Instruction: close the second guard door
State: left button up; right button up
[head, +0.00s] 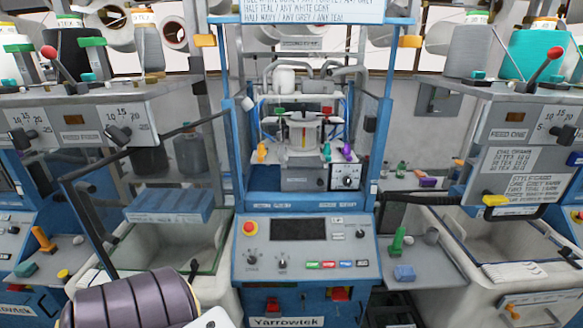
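A dark thin-framed panel, which looks like a guard door (125,151), stands swung out on the left of the middle knitting machine (305,245). Its top bar runs from near the blue left post (230,150) towards me, and its outer edge slants down to the lower left. The machine's front between the blue posts shows the knitting head (303,130). I cannot tell whether a clear second door covers part of it. A dark bar (430,200) runs right from the right post (384,130); I cannot tell what it belongs to.
A dark ribbed cylinder (135,302) fills the lower left foreground, below the panel's outer edge. The control panel (305,248) has a red emergency button. Pale bins (150,255) flank the machine. A grey shelf (425,262) with small coloured items juts out at right.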

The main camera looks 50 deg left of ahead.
aim_at(82, 188)
jog(key=k+j+u, duration=0.1)
jog(key=j, duration=0.25)
jog(key=k+j+u, duration=0.1)
jog(key=k+j, duration=0.2)
jog(key=k+j+u, duration=0.1)
jog(key=j, duration=0.4)
jog(key=k+j+u, duration=0.1)
jog(key=j, duration=0.3)
jog(key=k+j+u, duration=0.15)
jog(key=j, duration=0.25)
jog(key=k+j+u, duration=0.1)
jog(key=j, duration=0.35)
jog(key=k, duration=0.1)
